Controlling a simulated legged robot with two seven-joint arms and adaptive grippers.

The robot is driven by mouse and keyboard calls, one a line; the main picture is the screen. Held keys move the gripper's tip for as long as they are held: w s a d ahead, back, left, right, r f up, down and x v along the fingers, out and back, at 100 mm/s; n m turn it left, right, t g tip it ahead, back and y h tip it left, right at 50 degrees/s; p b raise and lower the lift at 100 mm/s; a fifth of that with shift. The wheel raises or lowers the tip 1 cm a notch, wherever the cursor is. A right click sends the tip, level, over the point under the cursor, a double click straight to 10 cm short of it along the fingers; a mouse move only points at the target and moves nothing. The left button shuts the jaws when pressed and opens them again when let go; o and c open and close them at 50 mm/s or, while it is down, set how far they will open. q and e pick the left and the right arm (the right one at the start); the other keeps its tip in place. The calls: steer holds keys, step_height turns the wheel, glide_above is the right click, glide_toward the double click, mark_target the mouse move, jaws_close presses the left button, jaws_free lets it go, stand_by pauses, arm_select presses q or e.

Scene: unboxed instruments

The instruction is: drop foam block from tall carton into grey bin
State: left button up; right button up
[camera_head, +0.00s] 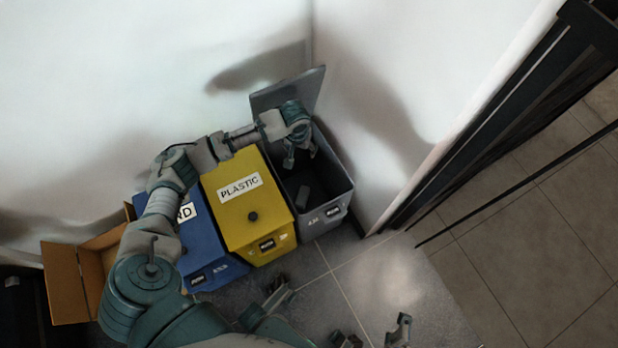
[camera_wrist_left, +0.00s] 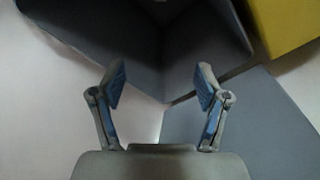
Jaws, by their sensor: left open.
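The grey bin (camera_head: 341,195) stands at the right end of the bin row with its lid (camera_head: 290,93) raised. A small dark grey block (camera_head: 303,197), which looks like the foam block, lies inside on the bin's floor. My left gripper (camera_head: 301,157) is over the bin's opening, open and empty, apart from the block. In the left wrist view its fingers (camera_wrist_left: 160,88) are spread with nothing between them, and the bin's dark inside (camera_wrist_left: 190,50) shows beyond. A brown carton (camera_head: 63,283) with open flaps stands at far left, partly behind my arm. My right gripper (camera_head: 372,336) is open at the bottom edge.
The yellow PLASTIC bin (camera_head: 246,206) stands closed beside the grey bin, and a blue bin (camera_head: 196,245) is left of it. White walls meet behind the bins. A dark frame (camera_head: 480,130) rises at right.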

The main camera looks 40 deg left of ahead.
arm_select(q)
step_height(320, 180, up, 9)
steer(key=s, duration=0.1)
stand_by(0.5)
